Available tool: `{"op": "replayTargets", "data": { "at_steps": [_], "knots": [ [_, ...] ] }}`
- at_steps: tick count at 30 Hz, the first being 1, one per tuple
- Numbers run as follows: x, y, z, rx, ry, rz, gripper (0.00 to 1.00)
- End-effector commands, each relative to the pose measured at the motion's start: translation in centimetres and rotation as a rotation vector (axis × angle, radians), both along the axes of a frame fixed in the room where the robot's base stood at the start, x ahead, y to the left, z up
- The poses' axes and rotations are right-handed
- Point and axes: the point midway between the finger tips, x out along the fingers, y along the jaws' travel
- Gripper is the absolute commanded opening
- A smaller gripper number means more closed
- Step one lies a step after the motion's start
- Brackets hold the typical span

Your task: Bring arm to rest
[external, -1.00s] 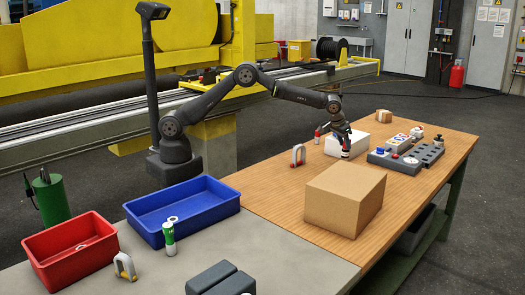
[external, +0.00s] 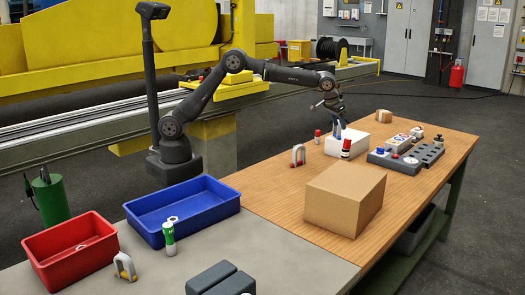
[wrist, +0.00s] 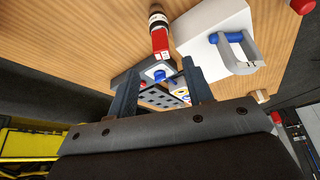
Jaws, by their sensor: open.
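My gripper (external: 334,106) hangs above the white box (external: 360,146) on the wooden table, at the end of my outstretched arm. In the wrist view its two dark fingers (wrist: 158,88) stand apart with nothing held between them. A red, white and black cylinder (external: 346,149) stands by the near side of the white box and shows beyond the fingers in the wrist view (wrist: 159,38). A grey shackle with a blue pin (wrist: 236,50) is at the white box. A small red-topped cylinder (external: 317,137) stands just left of the box.
A grey fixture (external: 408,158) with a small panel lies right of the box. A large cardboard box (external: 345,198) stands nearer, and a small one (external: 383,116) behind. A red-pinned shackle (external: 298,155) stands left. A blue bin (external: 183,212) and red bin (external: 72,250) are at the front left.

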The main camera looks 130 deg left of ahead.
Motion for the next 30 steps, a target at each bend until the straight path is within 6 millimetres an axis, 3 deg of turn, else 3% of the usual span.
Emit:
{"op": "replayTargets", "data": {
  "at_steps": [6,17,23,30],
  "knots": [
    [-0.2,-0.4,1.0,-0.001,0.0,0.0,0.47],
    [-0.1,-0.3,0.6,-0.001,0.002,0.0,0.47],
    [0.2,0.6,-1.8,-0.003,0.003,0.001,0.47],
    [0.9,2.3,-6.2,-0.001,0.002,0.0,0.47]
  ]
}}
